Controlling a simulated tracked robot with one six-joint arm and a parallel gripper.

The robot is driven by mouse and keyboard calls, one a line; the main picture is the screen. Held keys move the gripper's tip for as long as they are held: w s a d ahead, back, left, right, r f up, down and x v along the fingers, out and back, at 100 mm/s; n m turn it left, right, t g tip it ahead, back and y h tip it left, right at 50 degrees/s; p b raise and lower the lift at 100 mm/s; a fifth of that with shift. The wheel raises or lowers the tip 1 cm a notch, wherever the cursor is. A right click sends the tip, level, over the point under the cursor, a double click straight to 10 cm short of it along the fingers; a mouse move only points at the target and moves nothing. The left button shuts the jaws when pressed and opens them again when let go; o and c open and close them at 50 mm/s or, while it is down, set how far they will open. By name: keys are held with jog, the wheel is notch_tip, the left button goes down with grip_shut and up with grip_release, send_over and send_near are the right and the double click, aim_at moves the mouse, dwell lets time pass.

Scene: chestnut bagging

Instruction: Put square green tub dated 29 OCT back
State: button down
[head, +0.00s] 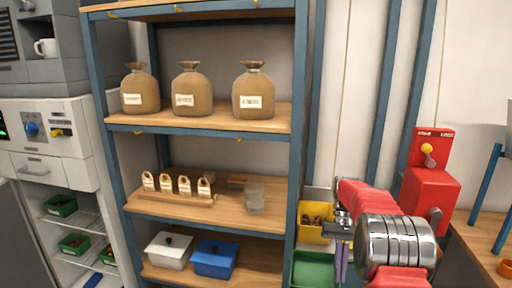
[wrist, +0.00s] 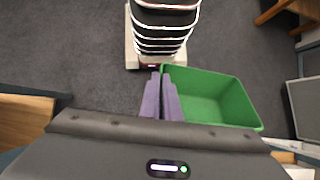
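Small square green tubs with dark contents stand on the wire shelves of the open fridge at the left in the head view: one on the upper shelf (head: 60,205), one below it (head: 73,243) and one partly hidden at the right (head: 107,255). No date can be read on any of them. My gripper (head: 341,281) points down at the lower right, far from these tubs. In the wrist view its purple fingers (wrist: 161,76) are close together with a narrow gap, and I see no tub between them. I cannot tell whether they are fully shut.
A larger empty green bin (wrist: 210,95) lies beside and below the fingers. A yellow bin (head: 314,236) holds brown chestnuts. The shelf unit (head: 225,116) carries sacks, wooden tags, a glass, and white (head: 170,252) and blue (head: 214,260) boxes. A red machine (head: 430,190) stands right.

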aim_at(332, 281)
jog(key=shift+n+h, duration=0.4)
jog(key=shift+n, duration=0.3)
jog(key=a+f, duration=0.1)
jog(key=a, duration=0.4)
jog(key=s+a+f, duration=0.1)
jog(key=a, duration=0.2)
jog(key=shift+a+f, duration=0.3)
jog(key=shift+f, duration=0.05)
jog(key=shift+a, duration=0.35)
jog(key=shift+d, duration=0.1)
jog(key=d, duration=0.7)
jog(key=shift+a, duration=0.1)
